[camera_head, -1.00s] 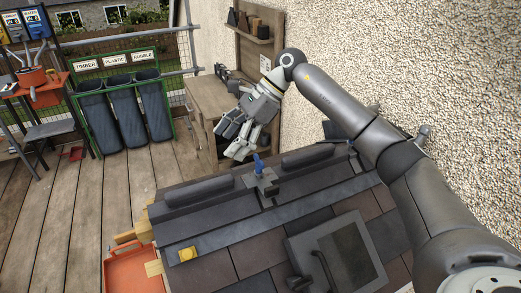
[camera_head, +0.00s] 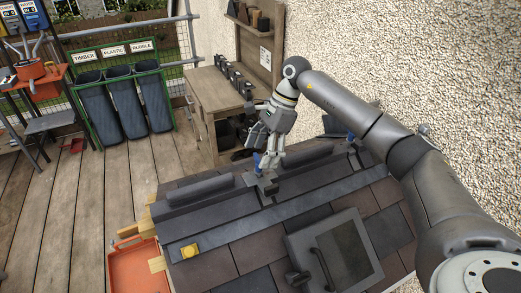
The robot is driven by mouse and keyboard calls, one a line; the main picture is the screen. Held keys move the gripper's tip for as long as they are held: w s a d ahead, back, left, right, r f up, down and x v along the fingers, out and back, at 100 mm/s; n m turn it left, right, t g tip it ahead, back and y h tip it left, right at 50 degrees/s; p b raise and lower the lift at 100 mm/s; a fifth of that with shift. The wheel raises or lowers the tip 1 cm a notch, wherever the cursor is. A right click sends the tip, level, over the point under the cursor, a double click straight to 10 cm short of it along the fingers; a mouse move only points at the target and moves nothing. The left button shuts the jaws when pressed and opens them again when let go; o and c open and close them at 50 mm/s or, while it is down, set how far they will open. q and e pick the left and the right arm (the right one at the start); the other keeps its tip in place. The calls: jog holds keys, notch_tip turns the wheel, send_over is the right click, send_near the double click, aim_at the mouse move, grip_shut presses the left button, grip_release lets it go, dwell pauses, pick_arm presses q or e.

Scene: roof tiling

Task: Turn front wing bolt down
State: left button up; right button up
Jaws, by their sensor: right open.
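A blue wing bolt (camera_head: 257,160) stands upright on a dark clamp bracket (camera_head: 268,185) at the gap between ridge pieces of the small tiled roof. A second blue wing bolt (camera_head: 350,138) shows farther right along the ridge. My right gripper (camera_head: 267,157) points down at the nearer bolt, its open fingers right beside it. The fingers partly overlap the bolt in this view, so I cannot tell whether they touch it. My left gripper is out of view.
A wooden workbench (camera_head: 212,97) stands behind, and a pebbled wall (camera_head: 400,60) bounds the right. Open decking lies left.

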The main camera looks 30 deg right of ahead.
jog(key=shift+a+f, duration=0.35)
jog(key=shift+f, duration=0.3)
